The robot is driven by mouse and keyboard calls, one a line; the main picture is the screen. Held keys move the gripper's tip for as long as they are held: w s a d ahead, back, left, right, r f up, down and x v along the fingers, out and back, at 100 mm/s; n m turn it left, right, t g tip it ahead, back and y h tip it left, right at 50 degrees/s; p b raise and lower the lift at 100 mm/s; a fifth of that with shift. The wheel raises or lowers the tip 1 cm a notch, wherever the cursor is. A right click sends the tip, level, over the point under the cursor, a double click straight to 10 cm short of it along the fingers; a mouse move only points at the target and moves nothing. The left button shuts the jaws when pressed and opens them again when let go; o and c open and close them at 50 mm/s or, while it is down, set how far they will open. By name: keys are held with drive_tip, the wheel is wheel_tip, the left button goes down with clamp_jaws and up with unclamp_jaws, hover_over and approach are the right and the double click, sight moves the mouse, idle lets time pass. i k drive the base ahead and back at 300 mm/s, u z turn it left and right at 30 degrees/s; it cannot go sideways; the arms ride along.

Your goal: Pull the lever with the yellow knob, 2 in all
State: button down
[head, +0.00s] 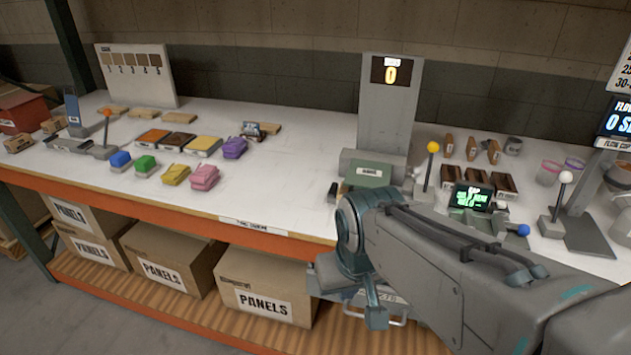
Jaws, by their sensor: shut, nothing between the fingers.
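The lever with the yellow knob (433,147) stands upright on the bench at the right of the grey machine. Its thin rod shows below the knob; its foot is partly hidden behind my arm. The grey machine (388,115) has a tall panel whose display (390,71) reads 0. My gripper (376,318) is low in front of the bench's front edge, below and left of the yellow knob and well apart from it. It is shut and empty. My arm comes in from the lower right and hides part of the bench.
A lever with a white knob (565,177) and a blue knob (523,230) stand further right. A small display (472,198) with green text is near the yellow-knob lever. An orange-knob lever (107,113) is far left. Cardboard boxes (265,288) fill the lower shelf.

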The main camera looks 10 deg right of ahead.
sight(432, 147)
drive_tip(key=k, duration=0.65)
drive_tip(key=z, duration=0.15)
drive_tip(key=i, duration=0.8)
drive_tip(key=z, duration=0.75)
drive_tip(key=i, duration=0.4)
drive_tip(key=z, duration=0.1)
